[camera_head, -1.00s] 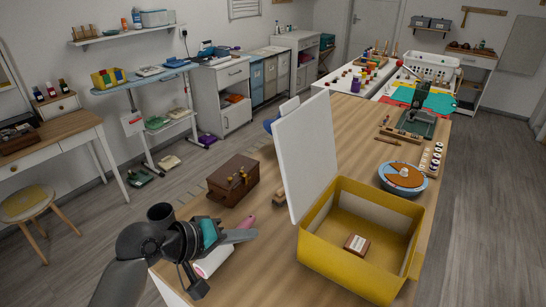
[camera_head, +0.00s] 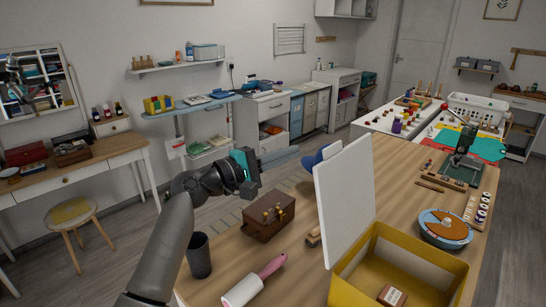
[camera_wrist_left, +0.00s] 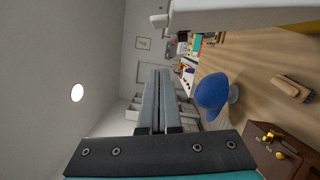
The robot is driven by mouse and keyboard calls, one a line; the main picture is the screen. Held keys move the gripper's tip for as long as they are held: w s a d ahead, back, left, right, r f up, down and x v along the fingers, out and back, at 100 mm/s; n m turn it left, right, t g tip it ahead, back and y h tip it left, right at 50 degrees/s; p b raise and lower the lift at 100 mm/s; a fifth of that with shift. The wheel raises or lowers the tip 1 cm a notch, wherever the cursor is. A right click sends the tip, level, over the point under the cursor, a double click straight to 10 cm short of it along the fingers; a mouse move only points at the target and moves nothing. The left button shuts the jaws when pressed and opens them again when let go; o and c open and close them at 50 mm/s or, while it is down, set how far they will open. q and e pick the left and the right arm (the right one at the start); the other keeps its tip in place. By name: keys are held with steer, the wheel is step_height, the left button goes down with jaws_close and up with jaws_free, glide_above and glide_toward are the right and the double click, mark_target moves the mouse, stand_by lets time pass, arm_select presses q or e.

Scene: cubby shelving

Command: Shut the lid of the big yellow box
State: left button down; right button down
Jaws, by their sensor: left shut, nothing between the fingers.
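The big yellow box (camera_head: 345,289) stands on the wooden table at the lower right of the head view, its lower part cut off by the frame. Its white lid (camera_head: 345,192) stands up, open, along the box's left side. A small brown box with a pale label (camera_head: 392,296) lies inside. My left gripper (camera_head: 296,152) is raised to the left of the lid, apart from it, shut and empty, its fingers pointing right. In the left wrist view the shut fingers (camera_wrist_left: 158,78) show, and a white edge (camera_wrist_left: 240,12), likely the lid, crosses the top. My right gripper is not seen.
A brown chest (camera_head: 268,216), a dark cup (camera_head: 199,255) and a lint roller (camera_head: 254,282) stand or lie left of the box. A brush (camera_wrist_left: 292,89) lies near the chest. A round blue dish (camera_head: 445,228) is behind the box to the right.

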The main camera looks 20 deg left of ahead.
arm_select(q)
steer(key=w+d+r+p, duration=0.1)
steer(key=d+p, duration=0.1)
steer(key=d, duration=0.3)
steer(key=shift+w+d, duration=0.2)
steer(key=shift+d, duration=0.2)
